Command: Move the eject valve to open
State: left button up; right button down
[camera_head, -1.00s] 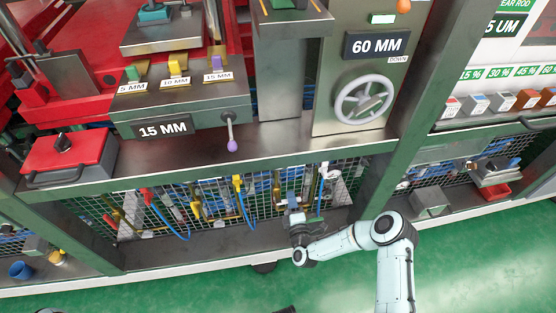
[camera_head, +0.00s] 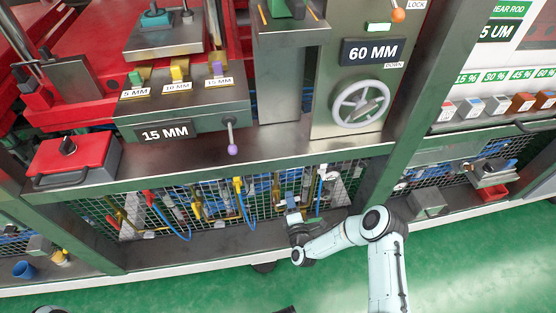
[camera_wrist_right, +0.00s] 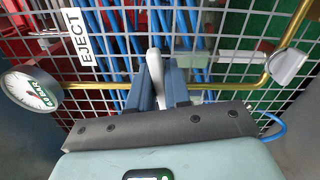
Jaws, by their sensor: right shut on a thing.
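The eject valve shows in the right wrist view as a white lever handle (camera_wrist_right: 154,64) beside a white EJECT label (camera_wrist_right: 77,38), in front of the wire mesh. My right gripper (camera_wrist_right: 158,90) has its two blue-grey fingers closed around this handle, one on each side. The handle stands nearly upright in that view; the valve body is hidden behind the fingers. In the head view my right gripper (camera_head: 293,217) is at the lower mesh bay under the machine, and the eject handle cannot be made out there. My left gripper is not in view.
A round gauge (camera_wrist_right: 29,90) and a brass pipe (camera_wrist_right: 292,38) lie close to the gripper, with blue hoses behind the mesh. Yellow-handled valves (camera_head: 238,186) are to the left in the bay. A green post (camera_head: 402,120) stands to the right.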

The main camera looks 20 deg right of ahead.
jog(key=shift+a+r+n, duration=0.1)
jog(key=shift+r+n, duration=0.2)
jog(key=shift+n, duration=0.4)
jog(key=shift+w+a+r+n+p, duration=0.1)
jog(key=shift+a+r+n+p, duration=0.15)
jog(key=shift+r+n+p, duration=0.45)
jog(key=shift+a+n+p, duration=0.1)
jog(key=shift+n+p, duration=0.2)
jog(key=shift+n, duration=0.4)
jog(key=shift+f+n, duration=0.1)
jog(key=shift+n, duration=0.3)
